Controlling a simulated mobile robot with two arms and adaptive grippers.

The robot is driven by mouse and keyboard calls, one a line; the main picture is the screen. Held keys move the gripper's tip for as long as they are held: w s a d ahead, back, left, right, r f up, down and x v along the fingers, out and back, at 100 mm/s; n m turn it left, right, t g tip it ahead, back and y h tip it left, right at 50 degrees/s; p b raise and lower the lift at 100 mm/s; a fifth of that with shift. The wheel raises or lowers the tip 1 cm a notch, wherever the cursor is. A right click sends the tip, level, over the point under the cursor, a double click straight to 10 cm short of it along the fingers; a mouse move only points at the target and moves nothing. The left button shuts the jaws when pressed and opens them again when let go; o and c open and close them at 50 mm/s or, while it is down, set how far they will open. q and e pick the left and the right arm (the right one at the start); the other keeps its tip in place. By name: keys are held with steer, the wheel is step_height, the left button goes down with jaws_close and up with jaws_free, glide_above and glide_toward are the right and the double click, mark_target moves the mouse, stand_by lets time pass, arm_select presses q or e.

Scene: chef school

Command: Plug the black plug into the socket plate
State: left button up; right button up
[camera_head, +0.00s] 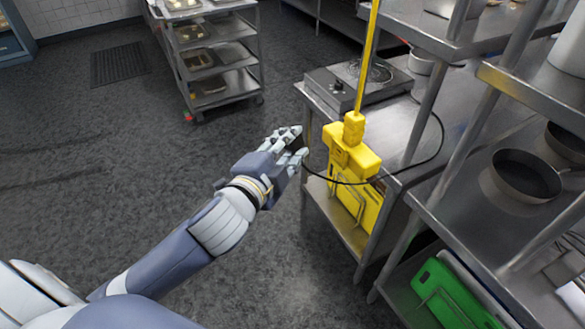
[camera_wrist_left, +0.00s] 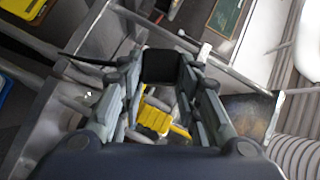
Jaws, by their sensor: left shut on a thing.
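My left gripper (camera_head: 296,144) is shut on the black plug (camera_wrist_left: 159,66), a dark block between its fingertips in the left wrist view. In the head view the fingers mostly hide the plug. A black cable (camera_head: 409,165) runs from the plug past the yellow fixture toward the counter; it also leaves the plug to the left in the wrist view (camera_wrist_left: 86,60). A yellow fixture (camera_head: 350,155) on a yellow pole hangs to the right of the gripper, apart from it; I cannot make out socket holes on it. My right gripper is not in view.
Yellow boards (camera_head: 365,212) are on the shelf below. Shelving with pans (camera_head: 525,174) and green boards (camera_head: 447,293) is at right. A tray trolley (camera_head: 247,59) stands behind. The floor at left is clear.

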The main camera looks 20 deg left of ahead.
arm_select(q)
steer(key=shift+s+d+f+m+t+h+p, duration=0.65)
steer(key=shift+s+d+f+m+h, duration=1.1)
steer(key=shift+m, duration=1.85)
steer(key=shift+h, duration=0.45)
steer(key=shift+w+d+r+p, duration=0.2)
steer(key=shift+w+d+p, duration=0.15)
steer(key=shift+w+d, duration=1.5)
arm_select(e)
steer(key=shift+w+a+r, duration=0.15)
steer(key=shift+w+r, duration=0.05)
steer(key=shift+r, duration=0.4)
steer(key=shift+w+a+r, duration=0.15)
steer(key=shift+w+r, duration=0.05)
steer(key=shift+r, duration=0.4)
arm_select(q)
steer(key=shift+a, duration=0.1)
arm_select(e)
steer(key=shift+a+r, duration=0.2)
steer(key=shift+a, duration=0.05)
arm_select(q)
steer(key=shift+p, duration=0.5)
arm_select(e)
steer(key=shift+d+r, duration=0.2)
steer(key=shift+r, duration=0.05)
arm_select(q)
steer(key=shift+w+d, duration=0.35)
steer(key=shift+w, duration=0.15)
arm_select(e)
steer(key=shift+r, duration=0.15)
